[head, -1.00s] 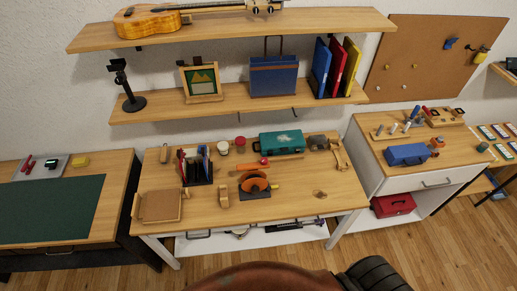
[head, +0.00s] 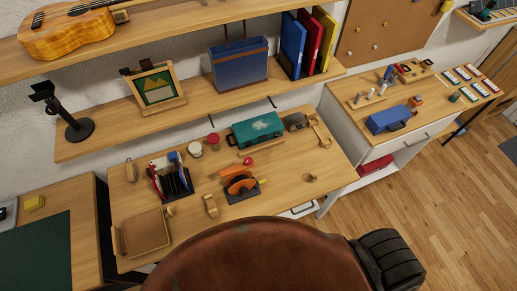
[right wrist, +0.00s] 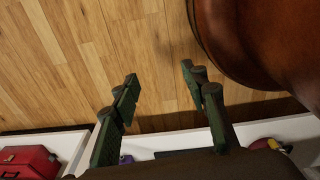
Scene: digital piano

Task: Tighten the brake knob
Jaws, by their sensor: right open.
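A small device with an orange wheel (head: 238,184) on a dark base stands near the middle of the wooden table in the head view. A small yellow-orange piece (head: 263,181) sticks out at its right side. I cannot tell which part is the brake knob. My right gripper (right wrist: 158,76) shows in the right wrist view, with its two green-black fingers apart and nothing between them. It points at the wooden floor, away from the device. Neither gripper shows in the head view, and my left gripper is not seen.
Around the device are a file holder (head: 172,182), a wooden block (head: 211,205), a red ball (head: 248,161) and a teal case (head: 257,130). A wooden tray (head: 146,232) lies at the front left. The table's right front is mostly clear. A shelf (head: 197,105) hangs above.

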